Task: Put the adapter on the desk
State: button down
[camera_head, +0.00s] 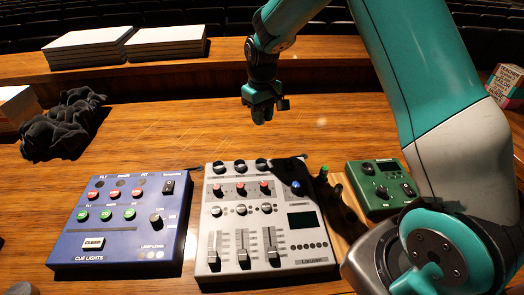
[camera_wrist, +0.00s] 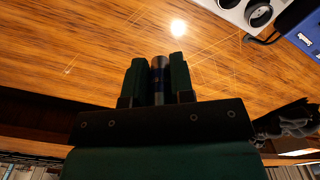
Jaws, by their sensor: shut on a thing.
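My gripper (camera_head: 262,113) points downward over the wooden desk (camera_head: 150,140), behind the grey mixer. In the wrist view my gripper (camera_wrist: 159,72) is shut on the adapter (camera_wrist: 158,82), a small dark and silver cylinder with a blue band, held between the two dark fingers. In the head view the adapter is too small and dark to tell from the fingers. I cannot tell how high it is above the desk. Bare wood lies around and in front of the fingers in the wrist view (camera_wrist: 90,70).
A blue cue light box (camera_head: 120,225), a grey mixer (camera_head: 265,220) and a green box (camera_head: 378,185) stand along the front. A dark crumpled cloth (camera_head: 62,125) lies at left. White stacks (camera_head: 85,48) stand on the back ledge. The middle of the desk is clear.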

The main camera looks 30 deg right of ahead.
notch_tip(320, 180, down, 14)
jog(key=shift+r+p, duration=0.15)
jog(key=shift+p, duration=0.7)
jog(key=shift+f, duration=0.25)
jog(key=c, duration=1.3)
grip_release()
jog(key=shift+r, duration=0.1)
jog(key=shift+o, duration=0.2)
jog(key=shift+r, duration=0.1)
